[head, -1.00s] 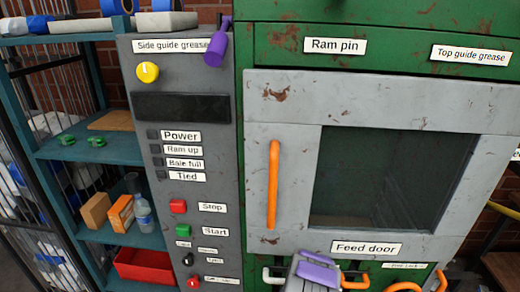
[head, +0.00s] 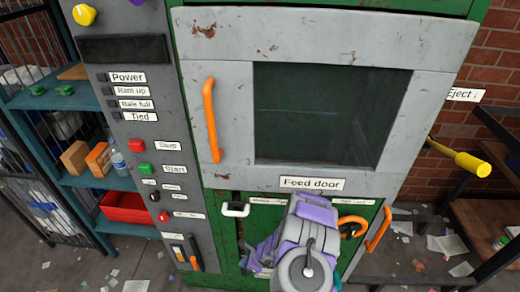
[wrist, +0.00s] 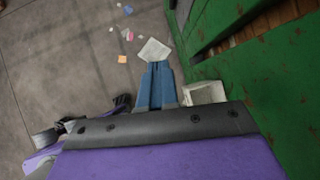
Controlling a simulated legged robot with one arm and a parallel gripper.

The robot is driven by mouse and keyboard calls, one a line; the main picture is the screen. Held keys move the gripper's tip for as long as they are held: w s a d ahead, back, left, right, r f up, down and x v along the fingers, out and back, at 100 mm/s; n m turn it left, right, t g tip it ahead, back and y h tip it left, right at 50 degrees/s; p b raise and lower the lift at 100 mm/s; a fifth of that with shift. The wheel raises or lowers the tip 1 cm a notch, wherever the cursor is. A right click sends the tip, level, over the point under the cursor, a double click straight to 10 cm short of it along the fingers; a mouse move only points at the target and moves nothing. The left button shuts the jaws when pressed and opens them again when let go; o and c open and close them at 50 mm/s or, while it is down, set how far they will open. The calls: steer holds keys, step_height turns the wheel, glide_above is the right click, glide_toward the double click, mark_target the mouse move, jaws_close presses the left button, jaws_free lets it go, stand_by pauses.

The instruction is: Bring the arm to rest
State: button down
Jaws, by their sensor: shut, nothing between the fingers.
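My arm, purple and grey, is folded low in front of the baler in the head view; its fingers cannot be made out there. In the wrist view my gripper (wrist: 158,68) shows as two blue fingers lying together, shut and empty. It points down toward the littered floor (wrist: 75,60), beside the green baler side (wrist: 245,70). A pale block-like part (wrist: 204,93) is just right of the fingers; I cannot tell whether they touch.
The feed door (head: 330,100) with its orange handle (head: 211,120) looks closed. The control panel (head: 125,45) is left of it. A shelf with a red bin (head: 125,208) stands further left. A yellow-ended lever (head: 462,160) sticks out at right.

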steer(key=a+r+n+y, duration=0.25)
steer(key=a+r, duration=0.25)
steer(key=r, duration=0.4)
steer(key=a+r+n+y, duration=0.1)
steer(key=a+r+n, duration=0.25)
steer(key=r, duration=0.65)
steer(key=s+d+r+n+g, duration=0.1)
steer(key=s+r+n, duration=0.25)
steer(key=r, duration=0.35)
steer(key=s+r+n+g, duration=0.2)
steer(key=s+r+n, duration=0.1)
steer(key=s+r, duration=0.3)
steer(key=s+d+r+n+g, duration=0.1)
steer(key=s+r+n, duration=0.2)
steer(key=r, duration=0.5)
steer(key=s+d+r+n+h, duration=0.2)
steer(key=s+d+h, duration=0.3)
steer(key=s+d, duration=0.5)
steer(key=s+d+r+n+h, duration=0.3)
steer(key=s+d+r+h, duration=0.2)
steer(key=s+d, duration=0.6)
steer(key=d, duration=0.6)
steer(key=shift+s, duration=0.15)
steer(key=shift+a+f, duration=0.1)
steer(key=shift+a, duration=0.1)
